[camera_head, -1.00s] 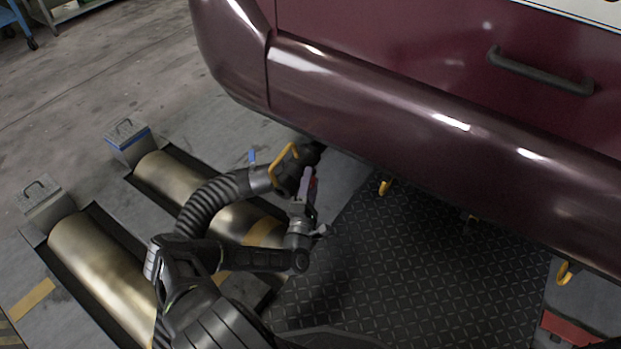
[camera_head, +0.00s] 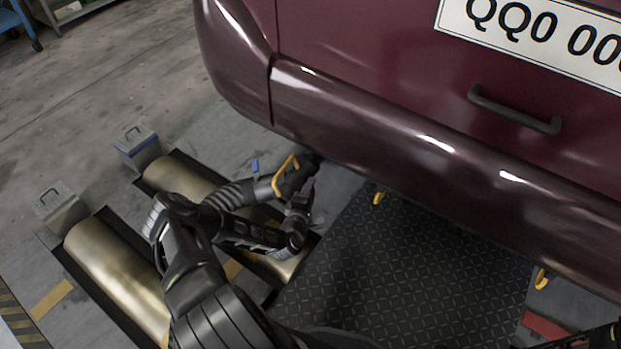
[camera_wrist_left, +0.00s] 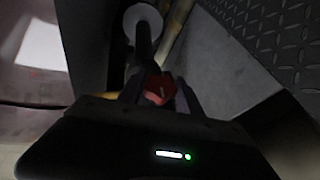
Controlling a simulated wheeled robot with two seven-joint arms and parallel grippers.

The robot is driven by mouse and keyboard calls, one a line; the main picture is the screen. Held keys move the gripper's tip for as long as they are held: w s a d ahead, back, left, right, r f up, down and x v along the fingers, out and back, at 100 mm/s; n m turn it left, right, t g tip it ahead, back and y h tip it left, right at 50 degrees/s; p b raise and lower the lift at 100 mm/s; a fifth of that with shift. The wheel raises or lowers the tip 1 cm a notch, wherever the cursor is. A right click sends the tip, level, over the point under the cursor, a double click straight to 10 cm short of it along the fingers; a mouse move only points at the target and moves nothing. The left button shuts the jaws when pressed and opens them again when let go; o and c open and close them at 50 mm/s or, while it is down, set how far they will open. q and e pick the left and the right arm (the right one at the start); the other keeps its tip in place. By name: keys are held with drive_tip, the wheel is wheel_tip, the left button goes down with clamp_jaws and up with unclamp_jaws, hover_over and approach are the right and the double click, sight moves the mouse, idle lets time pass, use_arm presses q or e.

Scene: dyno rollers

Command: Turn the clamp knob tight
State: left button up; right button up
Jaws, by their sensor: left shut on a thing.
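The red clamp knob (camera_wrist_left: 159,88) sits between the two fingers of my left gripper (camera_wrist_left: 160,92) in the left wrist view. The fingers are shut on it. In the head view my left gripper (camera_head: 304,192) is at the end of the hose, beside the dark nozzle (camera_head: 295,178) with a yellow handle (camera_head: 284,176). The knob is hidden there behind the gripper. The ribbed hose (camera_head: 232,194) runs left from the nozzle and passes partly behind my arm. The nozzle's far end is in shadow under the bumper. A dark part of my right arm shows at the lower right corner.
The maroon car's bumper (camera_head: 400,140) hangs close above the nozzle. Metal rollers (camera_head: 115,275) lie in floor pits at left, with grey boxes (camera_head: 137,145) at their ends. A black tread plate (camera_head: 400,270) covers the floor right of the gripper. Yellow hooks (camera_head: 541,278) hang under the car.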

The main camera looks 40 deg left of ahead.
use_arm(q)
drive_tip(key=g+p, duration=0.2)
drive_tip(key=m+g+h+p, duration=0.1)
drive_tip(key=p, duration=0.2)
drive_tip(key=m+g+h+p, duration=0.1)
drive_tip(key=g+p, duration=0.1)
drive_tip(key=p, duration=0.1)
drive_tip(key=shift+w+r+g, duration=0.2)
drive_tip(key=shift+r+g, duration=0.1)
drive_tip(key=shift+r, duration=0.1)
drive_tip(key=shift+g+p, duration=0.3)
drive_tip(key=shift+g, duration=0.1)
drive_tip(key=shift+f+m+g, duration=0.25)
drive_tip(key=shift+m+g, duration=0.05)
drive_tip(key=shift+g, duration=0.4)
drive_tip(key=shift+f+g+h, duration=0.15)
drive_tip(key=shift+g+h, duration=0.25)
drive_tip(key=shift+g, duration=0.3)
drive_tip(key=shift+d+f+m+g+b, duration=0.15)
drive_tip(key=shift+m+g+b, duration=0.35)
drive_tip(key=shift+g+b, duration=0.25)
drive_tip(key=shift+s+g+b, duration=0.15)
drive_tip(key=shift+g+b, duration=0.25)
drive_tip(key=shift+g, duration=0.15)
use_arm(e)
wheel_tip(320, 180, up, 8)
drive_tip(key=s+a, duration=0.1)
drive_tip(key=shift+s+g, duration=0.3)
drive_tip(key=shift+s, duration=0.1)
drive_tip(key=shift+f, duration=0.1)
